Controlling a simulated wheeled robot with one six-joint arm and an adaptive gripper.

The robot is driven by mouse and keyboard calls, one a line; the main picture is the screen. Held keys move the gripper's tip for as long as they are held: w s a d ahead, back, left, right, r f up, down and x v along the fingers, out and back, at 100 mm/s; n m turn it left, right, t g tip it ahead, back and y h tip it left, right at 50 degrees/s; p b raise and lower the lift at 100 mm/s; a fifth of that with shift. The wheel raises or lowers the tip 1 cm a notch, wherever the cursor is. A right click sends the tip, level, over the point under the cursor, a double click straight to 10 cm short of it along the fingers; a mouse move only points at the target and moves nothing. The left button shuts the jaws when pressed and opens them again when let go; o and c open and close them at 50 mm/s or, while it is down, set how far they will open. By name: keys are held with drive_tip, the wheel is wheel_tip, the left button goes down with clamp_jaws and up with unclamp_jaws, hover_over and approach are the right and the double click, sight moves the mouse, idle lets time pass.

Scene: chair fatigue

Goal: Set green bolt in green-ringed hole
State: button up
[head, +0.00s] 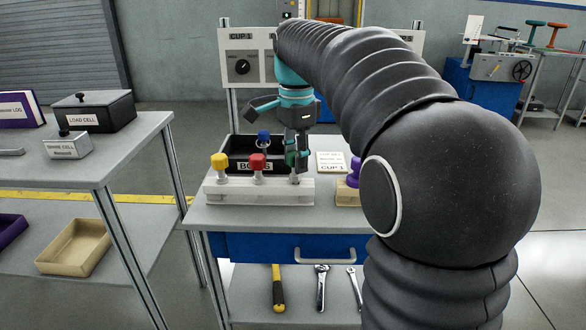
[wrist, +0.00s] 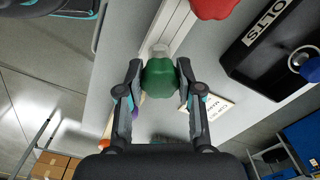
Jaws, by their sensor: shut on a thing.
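My gripper (head: 297,158) is shut on the green bolt, with one finger on each side of its lobed head. The green bolt (wrist: 160,78) shows clearly in the wrist view, its pale shank pointing toward the white rack. In the head view only a sliver of the green head (head: 291,159) shows beside my finger, over the right end of the white rack (head: 260,192). I cannot tell whether the shank sits in the rack or just above it. No green-ringed hole can be made out in either view.
A yellow bolt (head: 219,162) and a red bolt (head: 257,163) stand in the rack left of my gripper. Behind is a black BOLTS bin (head: 238,147) with a blue bolt (head: 264,138).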

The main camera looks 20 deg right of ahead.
drive_tip(key=shift+r+p, duration=1.4)
drive_tip(key=shift+r, duration=0.75)
drive_tip(key=shift+r, duration=0.1)
drive_tip(key=shift+r, duration=1.95)
